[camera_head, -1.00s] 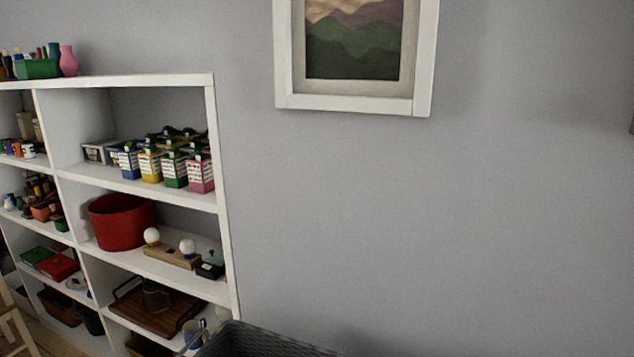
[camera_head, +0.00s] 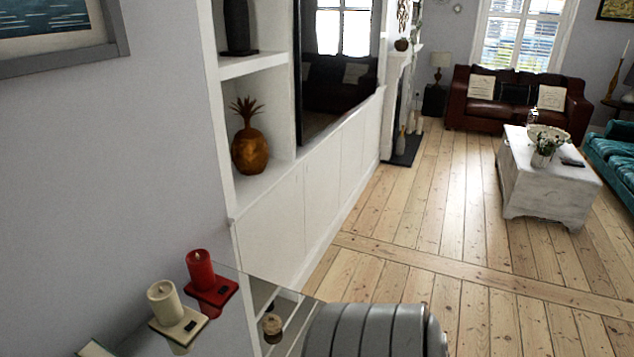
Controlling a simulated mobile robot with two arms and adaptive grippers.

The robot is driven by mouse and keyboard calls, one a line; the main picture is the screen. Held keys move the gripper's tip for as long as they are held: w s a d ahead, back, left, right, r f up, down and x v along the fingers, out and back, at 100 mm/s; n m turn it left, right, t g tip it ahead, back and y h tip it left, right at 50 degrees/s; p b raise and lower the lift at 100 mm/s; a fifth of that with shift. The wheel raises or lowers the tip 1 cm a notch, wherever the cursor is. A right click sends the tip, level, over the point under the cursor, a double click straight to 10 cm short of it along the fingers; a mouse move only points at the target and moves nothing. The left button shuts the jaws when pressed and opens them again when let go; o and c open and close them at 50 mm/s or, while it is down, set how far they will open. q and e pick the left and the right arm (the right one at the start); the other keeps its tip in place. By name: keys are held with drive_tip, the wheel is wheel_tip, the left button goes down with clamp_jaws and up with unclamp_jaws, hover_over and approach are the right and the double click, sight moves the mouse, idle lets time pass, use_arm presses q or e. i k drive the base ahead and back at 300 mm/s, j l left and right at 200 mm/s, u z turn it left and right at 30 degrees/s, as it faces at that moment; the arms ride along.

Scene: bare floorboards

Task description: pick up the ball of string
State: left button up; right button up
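I cannot make out the ball of string for certain. A small tan rounded object (camera_head: 272,324) sits low on a shelf beside the wall, below the candles. It is too small to tell whether it is string. Neither of my grippers is in view.
A red candle (camera_head: 201,270) and a cream candle (camera_head: 165,302) stand on a glossy surface at lower left. A grey ribbed object (camera_head: 375,331) fills the bottom centre. White cabinets (camera_head: 300,215) line the wall. Open floorboards lead to a white chest (camera_head: 540,190) and a red-brown sofa (camera_head: 515,105).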

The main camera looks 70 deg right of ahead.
sight(271, 324)
drive_tip(key=l+z, duration=0.1)
drive_tip(key=z, duration=0.35)
drive_tip(key=k+l+z, duration=0.1)
drive_tip(key=z, duration=0.3)
drive_tip(key=l+z, duration=0.1)
drive_tip(key=z, duration=0.35)
drive_tip(key=l+z, duration=0.1)
drive_tip(key=z, duration=0.3)
